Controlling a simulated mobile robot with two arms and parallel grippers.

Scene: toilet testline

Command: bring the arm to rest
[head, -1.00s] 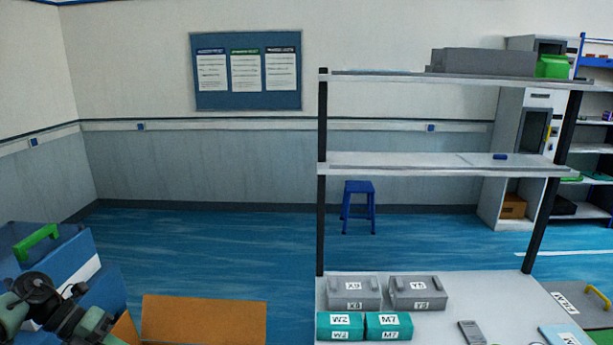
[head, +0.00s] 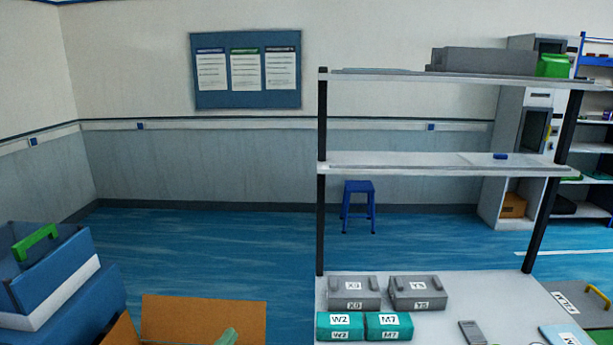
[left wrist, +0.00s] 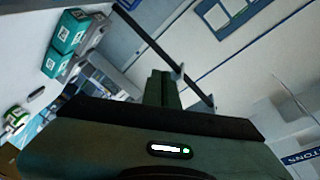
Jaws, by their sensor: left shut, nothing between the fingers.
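My left gripper (left wrist: 162,88) shows in the left wrist view, its two dark green fingers together with nothing between them. It points up and away over open space and touches nothing that I can see. In the head view only a small pale green piece of my left arm (head: 228,337) shows at the bottom edge, in front of the open cardboard box (head: 205,318). The rest of that arm is out of frame. My right gripper is in neither view.
A shelf rack stands at the right; its lowest board (head: 460,290) carries grey boxes (head: 354,292), teal boxes (head: 340,325) and a small grey device (head: 472,332). Blue bins (head: 50,270) stand at the left. A blue stool (head: 358,205) is behind the rack. The floor (head: 210,245) between is clear.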

